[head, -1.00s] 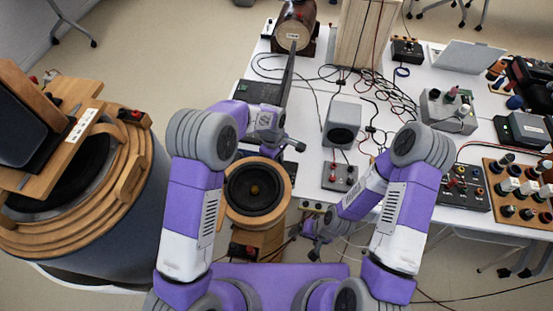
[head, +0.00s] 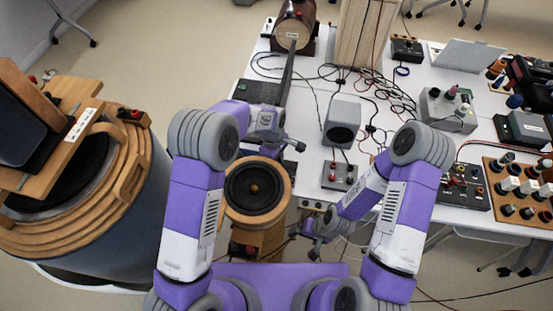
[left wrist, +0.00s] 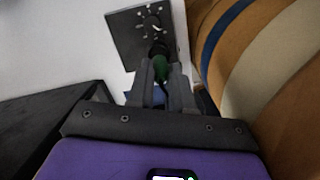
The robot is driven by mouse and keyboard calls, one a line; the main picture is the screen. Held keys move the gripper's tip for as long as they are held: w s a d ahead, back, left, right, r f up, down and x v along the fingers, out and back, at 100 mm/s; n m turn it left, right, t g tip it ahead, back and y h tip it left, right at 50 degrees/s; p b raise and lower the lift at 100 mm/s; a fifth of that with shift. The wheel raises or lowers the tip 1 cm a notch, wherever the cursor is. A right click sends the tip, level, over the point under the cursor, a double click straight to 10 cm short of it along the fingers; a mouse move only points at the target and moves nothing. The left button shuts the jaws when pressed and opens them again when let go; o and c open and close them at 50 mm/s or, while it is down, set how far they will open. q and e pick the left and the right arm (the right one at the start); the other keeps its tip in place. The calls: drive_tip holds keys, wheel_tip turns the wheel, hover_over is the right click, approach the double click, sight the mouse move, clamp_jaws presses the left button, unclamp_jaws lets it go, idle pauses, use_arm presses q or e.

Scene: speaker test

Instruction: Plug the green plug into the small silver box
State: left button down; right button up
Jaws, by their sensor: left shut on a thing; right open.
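My left gripper (left wrist: 160,80) is shut on the green plug (left wrist: 161,68), which shows between its fingers in the left wrist view. The plug's far end is dark and lies close to a dark grey panel with a round dial (left wrist: 142,34). I cannot tell whether they touch. In the head view the left gripper (head: 296,146) is over the table's near left part, and the plug cannot be made out. A small silver box (head: 340,176) with red posts lies right of it; I cannot tell if it is the dial panel. My right gripper (head: 312,238) is open and empty, off the table's near edge.
A round wooden speaker (head: 257,188) stands close below the left gripper. A grey cube speaker (head: 342,124) and tangled cables (head: 395,100) are beyond on the white table (head: 310,115). A large wooden-topped drum (head: 130,215) stands at the left.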

use_arm(q)
drive_tip(key=shift+f+b, duration=0.85)
drive_tip(key=shift+f, duration=0.4)
idle(0.3)
idle(0.4)
drive_tip(key=c, duration=0.5)
unclamp_jaws()
drive_tip(key=shift+c, duration=0.2)
drive_tip(key=shift+r, duration=0.1)
drive_tip(key=shift+r+p, duration=1.85)
drive_tip(key=shift+r, duration=0.65)
drive_tip(key=shift+f, duration=0.1)
